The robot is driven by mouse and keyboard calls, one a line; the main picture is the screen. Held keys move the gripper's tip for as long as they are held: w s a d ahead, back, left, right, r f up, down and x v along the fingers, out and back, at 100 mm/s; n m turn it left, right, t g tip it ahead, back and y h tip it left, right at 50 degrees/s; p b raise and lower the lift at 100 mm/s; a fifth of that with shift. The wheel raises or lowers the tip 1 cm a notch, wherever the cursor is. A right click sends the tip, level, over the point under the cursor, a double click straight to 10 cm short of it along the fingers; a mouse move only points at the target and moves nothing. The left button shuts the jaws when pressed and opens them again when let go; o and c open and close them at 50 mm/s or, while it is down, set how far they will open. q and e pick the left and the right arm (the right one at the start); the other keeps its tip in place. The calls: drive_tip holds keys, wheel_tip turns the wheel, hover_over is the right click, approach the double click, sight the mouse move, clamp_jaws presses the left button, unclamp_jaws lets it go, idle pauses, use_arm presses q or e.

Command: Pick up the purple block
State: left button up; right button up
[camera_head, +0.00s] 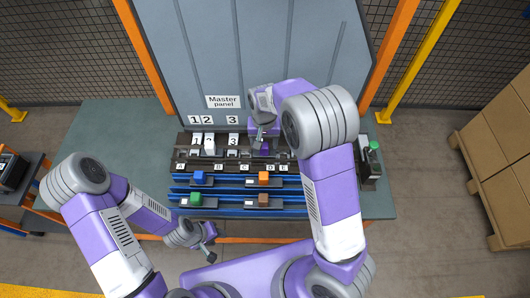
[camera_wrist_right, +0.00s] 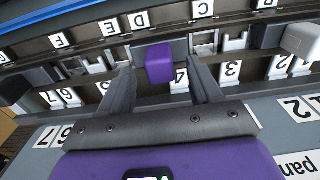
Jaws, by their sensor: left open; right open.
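The purple block (camera_wrist_right: 159,63) sits on the rail of the lettered and numbered rack, between the two open fingers of my right gripper (camera_wrist_right: 160,72) in the right wrist view. Whether the fingers touch it is unclear. In the head view the block (camera_head: 265,151) is a small purple patch, partly covered by my right gripper (camera_head: 261,137), which reaches down over the rack. My left gripper (camera_head: 208,241) is open and empty, low in front of the shelves and well away from the block.
Blue (camera_head: 199,177), orange (camera_head: 263,178), green (camera_head: 196,199) and brown (camera_head: 264,200) blocks lie on the blue shelves in front. Grey carriers (camera_wrist_right: 291,40) stand along the rail. A grey master panel (camera_head: 223,70) rises behind. A green button (camera_head: 374,146) is at right.

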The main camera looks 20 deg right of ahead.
wheel_tip(320, 180, down, 2)
drive_tip(key=shift+f, duration=0.1)
clamp_jaws()
idle(0.4)
